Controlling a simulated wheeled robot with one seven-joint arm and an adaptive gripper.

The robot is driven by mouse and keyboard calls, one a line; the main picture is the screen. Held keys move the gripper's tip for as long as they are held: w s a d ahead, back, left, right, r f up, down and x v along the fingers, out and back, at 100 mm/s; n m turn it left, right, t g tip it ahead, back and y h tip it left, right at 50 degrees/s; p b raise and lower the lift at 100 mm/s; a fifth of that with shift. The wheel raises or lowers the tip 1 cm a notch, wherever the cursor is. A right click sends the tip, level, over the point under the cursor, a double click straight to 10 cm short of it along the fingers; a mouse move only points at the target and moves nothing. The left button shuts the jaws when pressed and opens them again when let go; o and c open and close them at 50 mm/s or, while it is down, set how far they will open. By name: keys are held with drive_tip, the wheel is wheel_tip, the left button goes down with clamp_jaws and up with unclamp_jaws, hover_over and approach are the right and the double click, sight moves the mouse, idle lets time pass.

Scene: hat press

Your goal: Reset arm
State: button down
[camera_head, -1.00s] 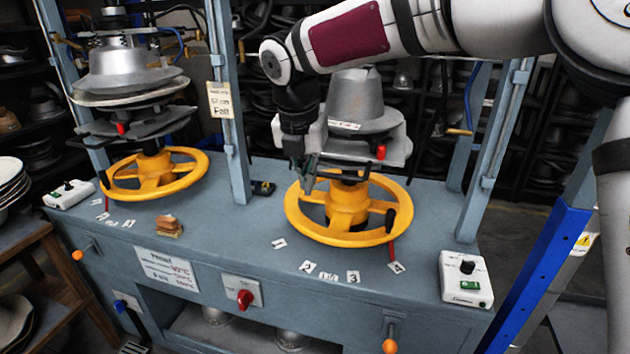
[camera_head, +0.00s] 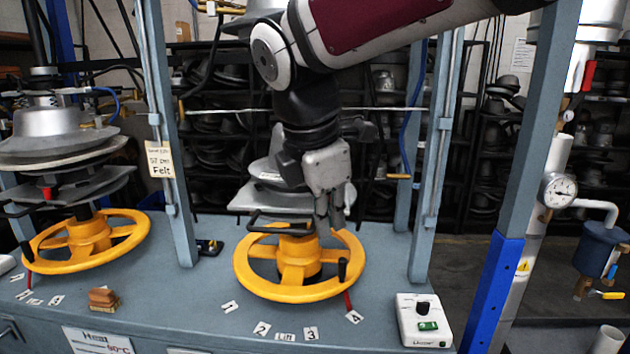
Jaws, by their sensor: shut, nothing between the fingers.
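My gripper (camera_head: 335,217) hangs from my arm with its fingers pointing down. Its fingers look close together and nothing shows between them. It appears in front of the back right part of the right yellow handwheel (camera_head: 292,292); I cannot tell whether it touches the wheel. The wheel has a black upright knob on its right side. Behind the gripper, the grey hat mould and plate (camera_head: 252,199) of the right press are partly hidden by my arm.
A left press has its own yellow handwheel (camera_head: 88,238). Blue-grey posts (camera_head: 170,150) frame the presses. A white control box (camera_head: 424,322) sits at the bench's right, a brown block (camera_head: 103,300) at the left. A gauge (camera_head: 559,190) and pipes stand farther right. Number labels lie in front.

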drive_tip(key=s+d+f+m+y, duration=0.1)
drive_tip(key=s+d+f+m, duration=0.2)
drive_tip(key=s+d+m, duration=0.6)
drive_tip(key=s+d+f+m+t, duration=0.1)
drive_tip(key=s+d+f+m, duration=0.3)
drive_tip(key=s+d+m, duration=0.5)
drive_tip(key=m, duration=0.5)
drive_tip(key=shift+s+y, duration=0.4)
